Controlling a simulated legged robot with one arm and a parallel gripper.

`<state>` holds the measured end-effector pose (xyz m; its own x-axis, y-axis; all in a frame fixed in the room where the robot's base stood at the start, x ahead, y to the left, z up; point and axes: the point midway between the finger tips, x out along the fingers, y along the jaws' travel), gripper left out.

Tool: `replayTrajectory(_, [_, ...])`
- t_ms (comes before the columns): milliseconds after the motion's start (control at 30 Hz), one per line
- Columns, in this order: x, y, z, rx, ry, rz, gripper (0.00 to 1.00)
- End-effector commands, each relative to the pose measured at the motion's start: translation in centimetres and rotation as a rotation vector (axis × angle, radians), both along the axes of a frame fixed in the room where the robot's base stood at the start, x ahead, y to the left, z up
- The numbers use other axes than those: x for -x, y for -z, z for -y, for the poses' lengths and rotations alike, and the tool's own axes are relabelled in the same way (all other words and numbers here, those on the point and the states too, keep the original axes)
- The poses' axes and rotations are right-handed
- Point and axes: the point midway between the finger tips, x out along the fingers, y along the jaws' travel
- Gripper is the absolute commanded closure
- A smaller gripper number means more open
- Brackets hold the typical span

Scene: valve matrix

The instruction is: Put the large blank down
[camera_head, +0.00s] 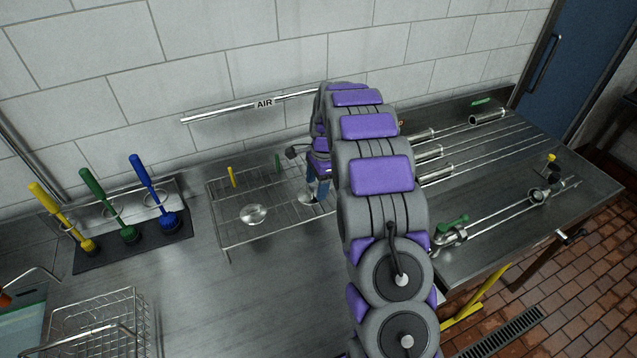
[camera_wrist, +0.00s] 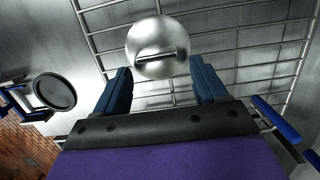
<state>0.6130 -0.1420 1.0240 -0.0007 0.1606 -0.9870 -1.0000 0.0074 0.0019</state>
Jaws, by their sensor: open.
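A round shiny metal blank (camera_wrist: 157,62) with a bar handle lies on a wire rack (camera_wrist: 92,42) in the wrist view. My gripper (camera_wrist: 161,72) is open, its two blue fingers on either side of the blank's near part and apart from the handle. In the head view my gripper (camera_head: 318,188) is low over the rack's right end (camera_head: 228,247), and the blank (camera_head: 308,198) shows partly behind its fingers. A second metal blank (camera_head: 252,214) lies on the rack to the left. I cannot tell for certain which blank is larger.
A yellow tag (camera_head: 232,177) and a green tag (camera_head: 277,163) stand at the rack's back. Coloured-handled tools (camera_head: 128,234) stand at left, with a wire basket (camera_head: 100,322) in front. Pipes and valves (camera_head: 452,234) lie right of my arm. The counter before the rack is clear.

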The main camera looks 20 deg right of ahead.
Motion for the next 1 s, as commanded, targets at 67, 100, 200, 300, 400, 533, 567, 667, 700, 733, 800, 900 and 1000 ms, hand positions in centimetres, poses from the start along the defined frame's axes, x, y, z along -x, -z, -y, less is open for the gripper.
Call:
replayTrajectory(67, [0.0,-0.4,0.1,-0.001,0.0,0.001,0.28])
replayTrajectory(100, [0.0,-0.8,0.2,-0.001,0.0,0.002,0.28])
replayTrajectory(200, [-0.1,-2.3,0.7,-0.002,0.001,0.006,0.28])
replayTrajectory(300, [-0.1,-4.2,1.0,-0.002,0.001,0.006,0.28])
replayTrajectory(400, [-0.1,-6.3,1.4,-0.002,0.001,0.004,0.28])
replayTrajectory(533, [-0.1,-8.9,1.7,-0.002,0.001,0.004,0.28])
replayTrajectory(567, [-0.2,-9.4,1.8,-0.002,0.001,0.005,0.28])
replayTrajectory(667, [-0.1,-10.7,2.0,-0.001,0.002,0.004,0.28])
replayTrajectory(700, [-0.1,-11.0,2.0,-0.001,0.001,0.002,0.28])
replayTrajectory(733, [0.0,-11.3,2.0,-0.001,0.001,0.001,0.28])
replayTrajectory(800, [0.0,-11.7,2.0,-0.001,0.001,0.0,0.28])
replayTrajectory(900, [0.0,-12.0,2.1,-0.002,0.001,0.0,0.28])
replayTrajectory(1000, [0.0,-12.0,2.2,-0.003,-0.001,0.0,0.28])
